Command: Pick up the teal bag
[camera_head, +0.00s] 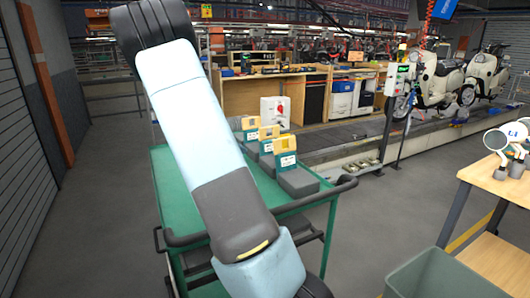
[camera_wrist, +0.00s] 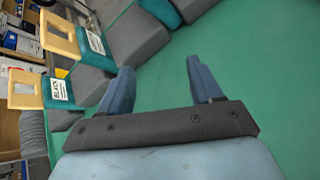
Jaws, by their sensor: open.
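Three teal holders with yellow tops and white labels stand in a row on the green cart (camera_head: 178,190). The nearest is this one (camera_head: 286,160), then a middle one (camera_head: 268,146) and a far one (camera_head: 250,136). Grey blocks sit beside them. The wrist view shows a teal labelled piece (camera_wrist: 60,91) and another (camera_wrist: 97,42) at the upper left. I cannot tell which, if any, is the teal bag. My gripper (camera_wrist: 158,67) is open and empty over the green cart top, right of these pieces. In the head view my arm hides part of the cart.
The cart has a dark handle (camera_head: 318,196) on its right. A wooden table (camera_head: 490,178) with white round-headed objects stands at the right, above a grey-green bin (camera_head: 445,275). Scooters (camera_head: 440,80) stand on the conveyor behind. Grey floor lies clear between cart and table.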

